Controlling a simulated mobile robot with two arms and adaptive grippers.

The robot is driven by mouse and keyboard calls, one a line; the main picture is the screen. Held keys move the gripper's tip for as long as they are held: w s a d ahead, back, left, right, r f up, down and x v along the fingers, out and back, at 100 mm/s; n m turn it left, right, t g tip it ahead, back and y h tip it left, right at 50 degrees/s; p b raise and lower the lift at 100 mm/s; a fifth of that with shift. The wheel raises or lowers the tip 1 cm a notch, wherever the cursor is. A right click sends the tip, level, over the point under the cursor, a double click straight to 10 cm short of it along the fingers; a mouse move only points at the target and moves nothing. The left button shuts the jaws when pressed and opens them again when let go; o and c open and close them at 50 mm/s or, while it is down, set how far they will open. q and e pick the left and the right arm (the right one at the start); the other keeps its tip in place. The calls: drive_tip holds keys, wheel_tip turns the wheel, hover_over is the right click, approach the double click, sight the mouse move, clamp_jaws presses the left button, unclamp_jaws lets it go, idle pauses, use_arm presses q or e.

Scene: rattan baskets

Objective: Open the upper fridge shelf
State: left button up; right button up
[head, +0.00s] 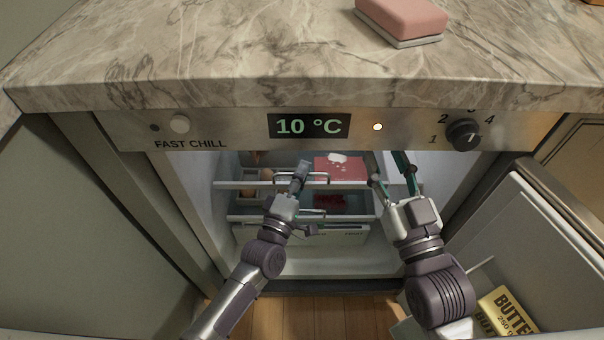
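The fridge is open under the counter. Its upper shelf (232,185) is a clear tray with a white front edge and a wire handle (318,176). A red-pink package and brown eggs show in it. My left gripper (302,170) overlaps the handle at its left part; whether it touches or grips it, I cannot tell. My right gripper (392,172) is open, its fingers apart at the right end of the upper shelf, with nothing seen between them. The arms hide parts of the shelf front.
A lower shelf (246,217) with dark red contents sits below, above a white drawer (345,235). The open fridge door (535,235) stands at right, with butter packs (508,310) in it. The marble counter (240,50) overhangs above, holding a pink sponge (402,16).

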use_arm(q)
clamp_jaws()
drive_tip(key=shift+s, duration=0.1)
idle(0.3)
